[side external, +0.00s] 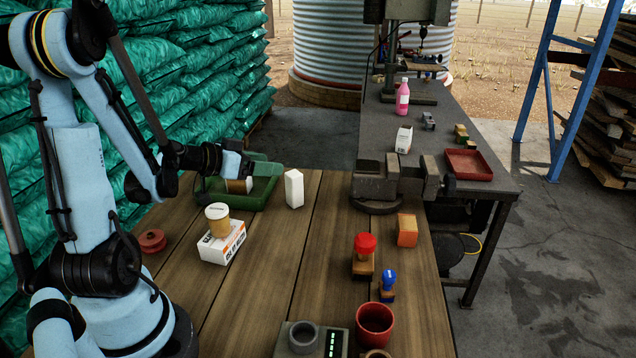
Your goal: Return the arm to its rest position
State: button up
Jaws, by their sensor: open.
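My gripper (247,168) is at the end of my light blue arm, over the green tray (262,196) at the back left of the wooden table. Its jaws are small in this view and partly hidden by the wrist, but they look apart. A tan and white item (240,186) sits in the tray just below my gripper. I cannot tell whether the jaws touch it. My arm reaches from the left edge of the view, bent at the elbow.
A white carton (293,188) stands right of the tray. A red round item (152,241) lies near my arm. A vise (375,186), stamps and a red cup (374,325) are right; the table's middle is clear.

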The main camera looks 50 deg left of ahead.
jog(key=s+d+r+g, duration=0.1)
jog(key=s+d+g, duration=0.1)
jog(key=d, duration=0.8)
jog(key=s+d+r+g, duration=0.1)
jog(key=d+g, duration=0.3)
jog(key=d, duration=0.6)
jog(key=shift+s+r+m+y, duration=0.2)
jog(key=shift+s+m+y, duration=0.15)
jog(key=shift+s, duration=0.45)
